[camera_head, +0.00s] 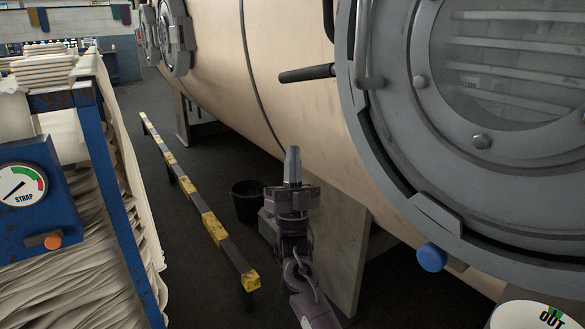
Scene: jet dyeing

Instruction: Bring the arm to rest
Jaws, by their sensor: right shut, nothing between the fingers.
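My right arm rises from the bottom middle of the head view. Its gripper (292,165) points upward, with the fingers together and nothing between them. It stands in front of the lower side of the large beige dyeing vessel (290,70) and appears apart from it. My left gripper is out of the picture.
A grey round door (362,120) with a glass window fills the right, with a black handle (306,73) beside it. A yellow-black rail (205,212) and black bucket (247,200) stand left of my arm. A blue frame (115,200) holds cloth. A white "OUT" container (530,314) is bottom right.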

